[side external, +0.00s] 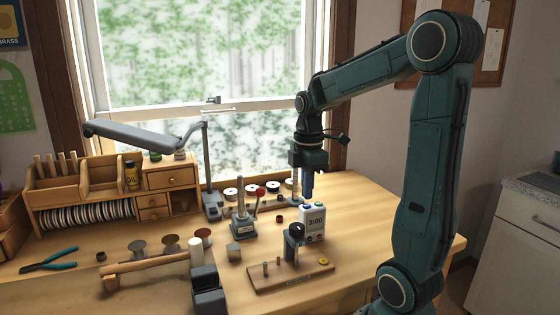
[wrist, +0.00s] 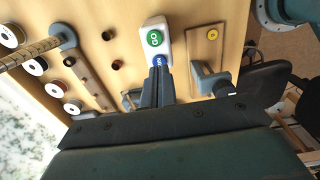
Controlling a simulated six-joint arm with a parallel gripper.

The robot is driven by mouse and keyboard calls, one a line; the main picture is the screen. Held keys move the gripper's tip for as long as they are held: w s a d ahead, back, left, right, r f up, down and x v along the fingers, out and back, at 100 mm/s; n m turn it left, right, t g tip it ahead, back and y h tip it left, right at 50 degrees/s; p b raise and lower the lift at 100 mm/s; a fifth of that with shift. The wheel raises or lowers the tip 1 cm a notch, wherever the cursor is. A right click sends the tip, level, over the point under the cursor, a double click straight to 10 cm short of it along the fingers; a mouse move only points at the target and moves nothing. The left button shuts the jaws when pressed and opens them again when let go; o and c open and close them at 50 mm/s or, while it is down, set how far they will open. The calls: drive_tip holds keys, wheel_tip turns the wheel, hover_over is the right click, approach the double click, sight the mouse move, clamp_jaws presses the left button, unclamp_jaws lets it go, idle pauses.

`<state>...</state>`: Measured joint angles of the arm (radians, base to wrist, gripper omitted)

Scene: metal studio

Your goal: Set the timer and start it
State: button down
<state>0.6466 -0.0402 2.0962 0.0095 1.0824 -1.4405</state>
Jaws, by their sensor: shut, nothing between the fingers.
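The timer (side external: 313,224) is a small white box standing upright on the bench, its display reading 3:00. In the wrist view its top (wrist: 166,24) carries a green GO button (wrist: 154,38) and a blue button (wrist: 159,59). My gripper (side external: 308,197) is shut and empty, pointing down just above the timer's top. In the wrist view its fingertips (wrist: 159,68) overlap the near edge of the blue button and partly hide its label. I cannot tell whether they touch it.
A wooden board with a small post fixture (side external: 290,276) sits in front of the timer. A desk lamp (side external: 140,134) and wooden organizer (side external: 75,200) are further left. The bench right of the timer is clear.

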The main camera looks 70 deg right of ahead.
sight(307, 206)
drive_tip(key=shift+f, duration=1)
drive_tip(key=shift+s+f, duration=0.1)
drive_tip(key=shift+f, duration=0.85)
drive_tip(key=shift+r, duration=0.85)
wheel_tip(307, 206, up, 14)
drive_tip(key=shift+w+f, duration=0.15)
drive_tip(key=shift+w, duration=0.1)
drive_tip(key=shift+r, duration=0.25)
